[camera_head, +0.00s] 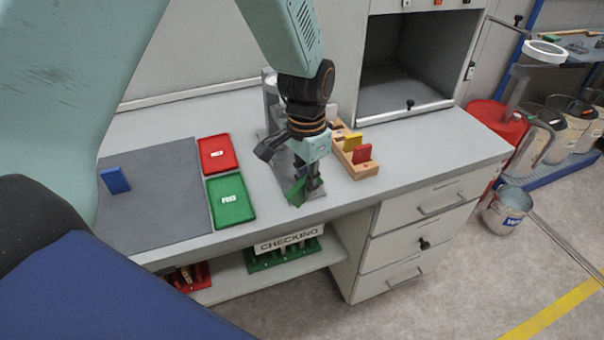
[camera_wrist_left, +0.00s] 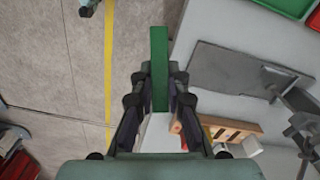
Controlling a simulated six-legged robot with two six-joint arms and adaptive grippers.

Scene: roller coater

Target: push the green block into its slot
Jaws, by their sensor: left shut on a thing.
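My left gripper (camera_head: 306,187) is shut on the green block (camera_head: 296,192) above the front part of the grey bench. In the left wrist view the green block (camera_wrist_left: 159,48) stands long and narrow between the two fingers (camera_wrist_left: 160,80) and sticks out past their tips. The wooden slotted rack (camera_head: 366,172) lies on the bench to the right of the gripper, with a yellow block (camera_head: 352,142) and a red block (camera_head: 362,154) standing in it. The rack (camera_wrist_left: 238,126) also shows in the wrist view, apart from the green block. My right gripper is not in view.
An upright grey apparatus (camera_head: 271,95) stands behind the gripper. An open cabinet (camera_head: 405,90) rises behind the rack.

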